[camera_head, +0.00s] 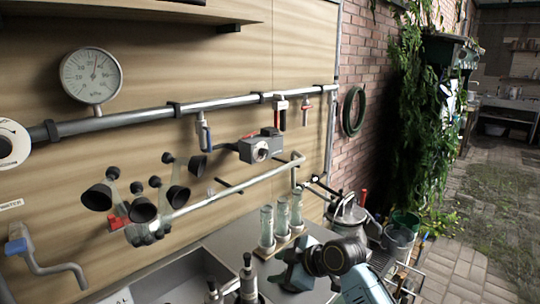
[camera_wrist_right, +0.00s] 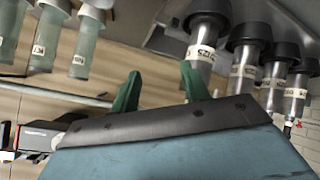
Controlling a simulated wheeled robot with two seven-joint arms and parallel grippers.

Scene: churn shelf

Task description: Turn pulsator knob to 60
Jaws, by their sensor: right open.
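The pulsator (camera_head: 259,147) is a grey box with a red part on top, mounted on the pipework at the wooden wall. Its round pale knob (camera_head: 261,154) faces out; its scale is too small to read. My left gripper is out of view.
Glass tubes in a wooden rack (camera_head: 282,225) stand close beside my right gripper. Milking cups (camera_head: 143,209) hang at the left of the wall. A gauge (camera_head: 91,76) sits above the long pipe (camera_head: 225,103). Labelled metal cups (camera_wrist_right: 244,62) show in the wrist view.

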